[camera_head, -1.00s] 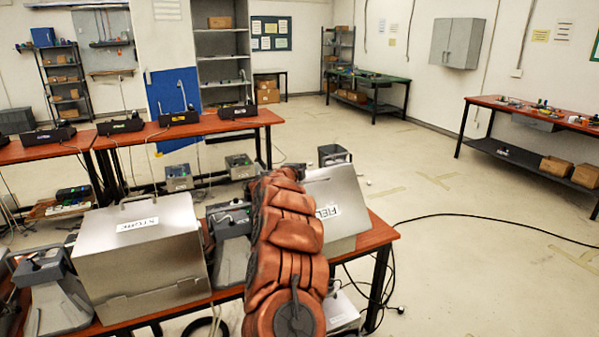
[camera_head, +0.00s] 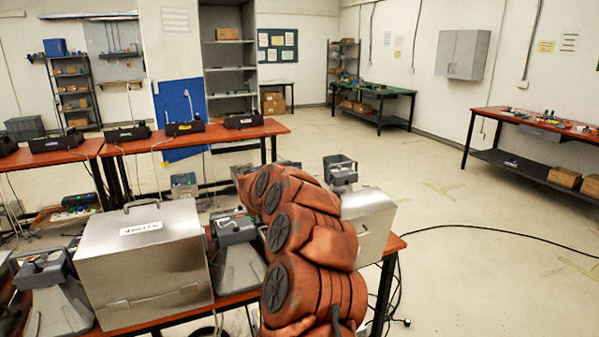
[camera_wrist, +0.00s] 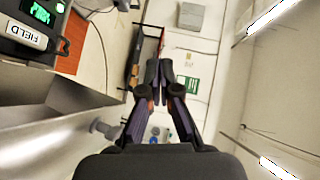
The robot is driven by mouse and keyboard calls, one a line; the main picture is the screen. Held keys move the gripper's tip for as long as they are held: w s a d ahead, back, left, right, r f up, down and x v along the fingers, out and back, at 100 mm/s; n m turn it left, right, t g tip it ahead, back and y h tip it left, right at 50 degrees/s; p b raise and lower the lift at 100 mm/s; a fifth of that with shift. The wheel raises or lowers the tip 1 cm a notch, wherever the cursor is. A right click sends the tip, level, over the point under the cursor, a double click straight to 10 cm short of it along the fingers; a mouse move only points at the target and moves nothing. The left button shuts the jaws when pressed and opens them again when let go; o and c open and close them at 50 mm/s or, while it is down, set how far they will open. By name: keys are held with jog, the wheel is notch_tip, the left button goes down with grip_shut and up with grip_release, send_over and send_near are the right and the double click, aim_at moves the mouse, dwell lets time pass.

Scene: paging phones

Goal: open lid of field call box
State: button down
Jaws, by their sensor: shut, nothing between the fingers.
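The field call box (camera_head: 372,222) is a silver metal box at the right end of the near red table. My arm covers its left part and hides its label in the head view. How far its lid is open I cannot tell. In the wrist view, silver sheet metal (camera_wrist: 50,95) fills the left side close by; I cannot tell whether it is lid or body. A device labelled FIELD with a green display (camera_wrist: 38,14) shows upside down at its upper left. My gripper (camera_wrist: 159,68) is shut and empty, right of the metal with a visible gap. My arm hides it in the head view.
Another silver call box (camera_head: 140,262) with a handle stands left on the same table (camera_head: 240,297), between grey phones (camera_head: 236,230). A grey device (camera_head: 340,170) shows behind the field box. A cable (camera_head: 480,231) crosses the floor at right. The floor beyond is clear.

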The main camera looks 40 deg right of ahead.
jog(key=shift+a+r, duration=0.15)
jog(key=shift+a, duration=0.15)
